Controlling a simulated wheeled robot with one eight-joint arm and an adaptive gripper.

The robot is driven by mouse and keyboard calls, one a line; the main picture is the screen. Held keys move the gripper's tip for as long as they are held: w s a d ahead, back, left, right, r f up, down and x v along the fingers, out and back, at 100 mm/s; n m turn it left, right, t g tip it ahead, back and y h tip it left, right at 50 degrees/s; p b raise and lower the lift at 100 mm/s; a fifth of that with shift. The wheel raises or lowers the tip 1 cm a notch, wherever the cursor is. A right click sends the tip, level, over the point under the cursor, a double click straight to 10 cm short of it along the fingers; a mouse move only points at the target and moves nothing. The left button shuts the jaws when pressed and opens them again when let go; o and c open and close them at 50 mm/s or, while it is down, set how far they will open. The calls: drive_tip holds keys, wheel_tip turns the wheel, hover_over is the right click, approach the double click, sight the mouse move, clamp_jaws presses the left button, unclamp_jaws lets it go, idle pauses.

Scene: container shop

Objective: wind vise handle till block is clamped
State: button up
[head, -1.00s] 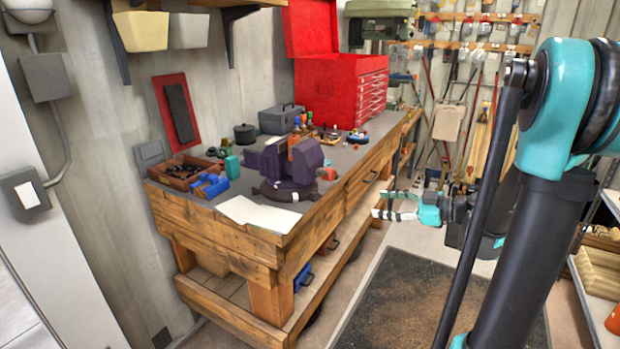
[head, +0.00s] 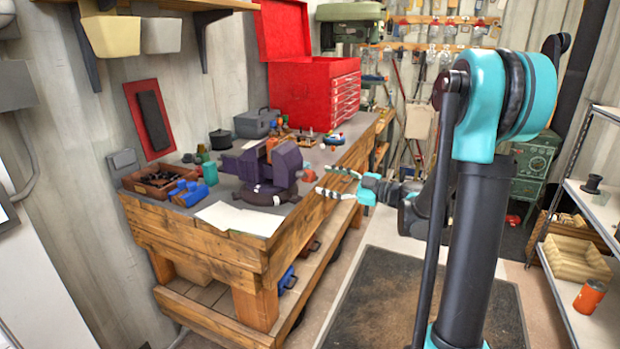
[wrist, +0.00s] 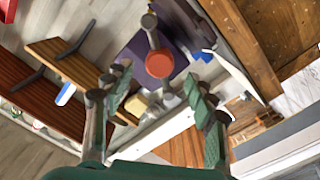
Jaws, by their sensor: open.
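The purple vise (head: 262,181) stands on the workbench near its front edge. The red-orange knob (head: 309,175) of its handle sticks out on the right side, toward my gripper. A small orange-brown piece (head: 271,148) shows at the jaws; I cannot tell if it is the block or whether it is gripped. My gripper (head: 324,181) is open and empty, just right of the knob and apart from it. In the wrist view the knob (wrist: 159,64) and its grey bar lie ahead, between and beyond the open fingers of my gripper (wrist: 165,88).
White paper sheets (head: 240,217) lie on the wooden workbench (head: 190,240) in front of the vise. A wooden tray (head: 152,184) and blue items (head: 188,193) are to the left. A red tool chest (head: 315,95) stands behind. A shelf rack (head: 600,205) is at the right; floor beside the bench is clear.

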sight(314, 177)
drive_tip(key=shift+x, duration=3.2)
drive_tip(key=c, duration=1.2)
drive_tip(key=shift+o, duration=0.2)
drive_tip(key=shift+m, duration=0.4)
drive_tip(key=m, duration=1.3)
drive_tip(key=shift+m+g, duration=0.3)
drive_tip(key=shift+g, duration=0.1)
drive_tip(key=shift+m, duration=2.5)
